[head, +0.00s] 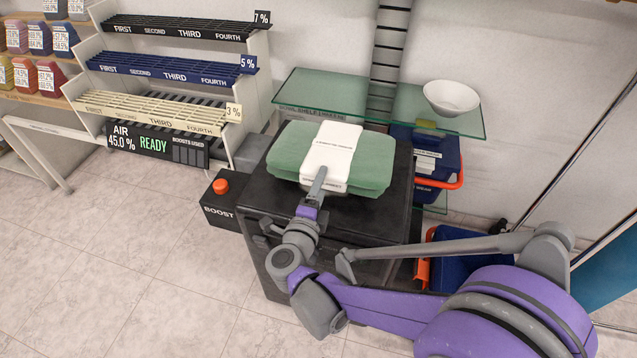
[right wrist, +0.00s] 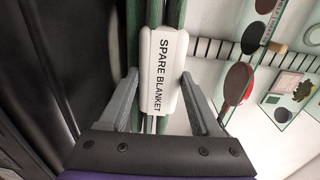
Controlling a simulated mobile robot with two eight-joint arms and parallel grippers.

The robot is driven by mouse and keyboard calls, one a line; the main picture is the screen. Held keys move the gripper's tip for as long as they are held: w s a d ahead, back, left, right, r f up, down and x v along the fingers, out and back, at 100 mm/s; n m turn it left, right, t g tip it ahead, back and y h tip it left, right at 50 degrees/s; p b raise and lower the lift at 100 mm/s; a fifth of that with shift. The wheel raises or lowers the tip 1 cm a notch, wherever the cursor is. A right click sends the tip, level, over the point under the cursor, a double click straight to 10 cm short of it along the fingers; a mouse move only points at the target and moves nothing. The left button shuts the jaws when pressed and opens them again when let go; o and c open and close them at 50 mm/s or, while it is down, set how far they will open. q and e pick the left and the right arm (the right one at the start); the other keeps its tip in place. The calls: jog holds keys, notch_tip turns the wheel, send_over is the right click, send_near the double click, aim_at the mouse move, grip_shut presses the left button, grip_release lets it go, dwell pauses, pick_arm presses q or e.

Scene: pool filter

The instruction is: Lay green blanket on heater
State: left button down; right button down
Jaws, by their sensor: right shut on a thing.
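The green blanket (head: 372,160) is a folded, rounded slab with a white band (head: 331,150) around its middle. It is over the top of the black heater cabinet (head: 345,218); whether it rests fully on it I cannot tell. My right gripper (head: 318,185) is at the blanket's near edge, at the band. In the right wrist view my right gripper (right wrist: 159,74) has a finger on either side of the white band (right wrist: 160,88), which reads "SPARE BLANKET", and is shut on the blanket. My left gripper is not in view.
A red-buttoned BOOST box (head: 222,200) is left of the cabinet. A glass shelf (head: 330,93) with a white bowl (head: 451,98) is behind it. Labelled racks (head: 160,110) stand at the left. A blue bin (head: 440,165) with an orange handle is at the right. The left floor is clear.

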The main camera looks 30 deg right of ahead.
jog(key=shift+f+b, duration=0.3)
jog(key=shift+f, duration=0.2)
grip_release()
jog(key=shift+s+a, duration=0.1)
dwell(0.3)
jog(key=shift+s+a, duration=0.5)
jog(key=shift+a, duration=0.05)
jog(key=shift+p+v, duration=0.35)
jog(key=shift+v, duration=0.45)
